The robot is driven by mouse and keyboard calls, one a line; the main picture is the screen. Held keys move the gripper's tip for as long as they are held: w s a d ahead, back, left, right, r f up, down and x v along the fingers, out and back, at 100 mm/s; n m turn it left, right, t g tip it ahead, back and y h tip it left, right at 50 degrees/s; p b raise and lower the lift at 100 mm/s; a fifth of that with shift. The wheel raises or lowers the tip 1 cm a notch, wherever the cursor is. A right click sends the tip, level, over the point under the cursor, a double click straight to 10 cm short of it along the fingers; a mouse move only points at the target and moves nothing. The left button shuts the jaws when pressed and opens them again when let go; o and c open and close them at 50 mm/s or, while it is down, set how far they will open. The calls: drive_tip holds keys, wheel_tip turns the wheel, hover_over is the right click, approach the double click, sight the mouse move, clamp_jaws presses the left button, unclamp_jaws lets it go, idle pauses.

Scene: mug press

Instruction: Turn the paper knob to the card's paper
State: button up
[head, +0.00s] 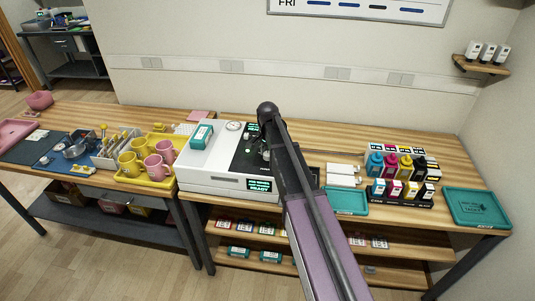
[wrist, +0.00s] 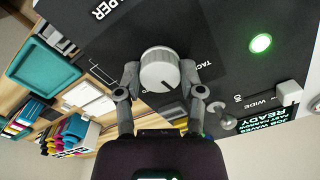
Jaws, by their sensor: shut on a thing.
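The paper knob (wrist: 160,70) is a round, light grey knob with a dark pointer line, on a black panel with white lettering, in the wrist view. The part-hidden word ending in "PER" and the word "TACK" show beside it. The pointer line slants toward the lower right of the picture. My gripper (wrist: 160,80) has its two fingers on either side of the knob, shut on it. I see no card that I can read.
A green lamp (wrist: 260,43), a lever (wrist: 288,92) by "WIDE" and a display (wrist: 262,137) reading "READY" are near the knob. Yellow and pink mugs (head: 158,172) stand left of the press. Ink bottles (head: 375,165) and a teal tray (head: 477,208) are at right.

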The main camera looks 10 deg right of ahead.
drive_tip(key=n, duration=0.8)
idle(0.4)
drive_tip(key=o, duration=1.2)
drive_tip(key=shift+c, duration=0.2)
drive_tip(key=shift+m, duration=0.4)
